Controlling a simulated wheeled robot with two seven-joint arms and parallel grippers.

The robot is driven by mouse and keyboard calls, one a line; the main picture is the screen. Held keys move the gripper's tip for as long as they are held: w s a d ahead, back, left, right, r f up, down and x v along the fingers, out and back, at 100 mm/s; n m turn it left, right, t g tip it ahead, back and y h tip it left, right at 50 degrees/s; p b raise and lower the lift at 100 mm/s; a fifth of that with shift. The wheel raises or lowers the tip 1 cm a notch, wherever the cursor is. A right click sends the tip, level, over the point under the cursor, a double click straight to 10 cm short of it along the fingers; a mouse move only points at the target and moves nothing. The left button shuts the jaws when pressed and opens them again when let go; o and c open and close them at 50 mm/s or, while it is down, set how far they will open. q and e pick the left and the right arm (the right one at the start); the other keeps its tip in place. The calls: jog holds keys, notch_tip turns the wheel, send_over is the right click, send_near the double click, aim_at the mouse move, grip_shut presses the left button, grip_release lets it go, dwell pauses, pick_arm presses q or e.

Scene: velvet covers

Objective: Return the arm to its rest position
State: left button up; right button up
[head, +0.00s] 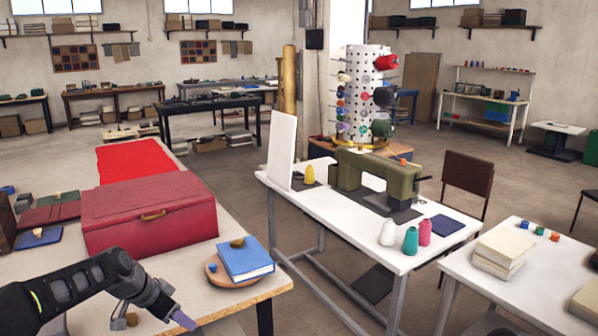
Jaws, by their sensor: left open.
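My left arm comes in from the lower left, and its gripper (180,316) is over the front edge of the left table (62,268). The fingers point down to the right, with a purple-grey fingertip showing. The gripper is open, and I see nothing held in it. It is apart from the red chest (150,212) and the blue book (245,262) behind it. My right gripper is not in view.
The book lies on a round wooden board (218,273) near the table's corner. A red cloth (135,160) lies behind the chest. A white table (345,222) with a green sewing machine (375,178) and thread cones stands right, across a gap.

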pick_arm(q)
jog(key=s+d+f+n, duration=0.4)
jog(key=d+f, duration=0.2)
jog(key=f, duration=0.5)
jog(key=s+d+f+n, duration=0.4)
jog(key=s+d+f, duration=0.1)
jog(key=f, duration=0.5)
jog(key=s+d+f+g, duration=0.1)
jog(key=s+d+f, duration=0.2)
jog(key=s, duration=0.6)
jog(key=s+d+f+g, duration=0.1)
jog(key=s+d+f, duration=0.2)
jog(key=s, duration=0.6)
jog(key=s+d+f+n+g, duration=0.1)
jog(key=s+d+f+g, duration=0.1)
jog(key=s+f, duration=0.3)
jog(key=s+d, duration=0.1)
jog(key=s, duration=0.3)
jog(key=shift+s+d, duration=0.35)
jog(key=shift+s, duration=0.05)
jog(key=shift+a, duration=0.15)
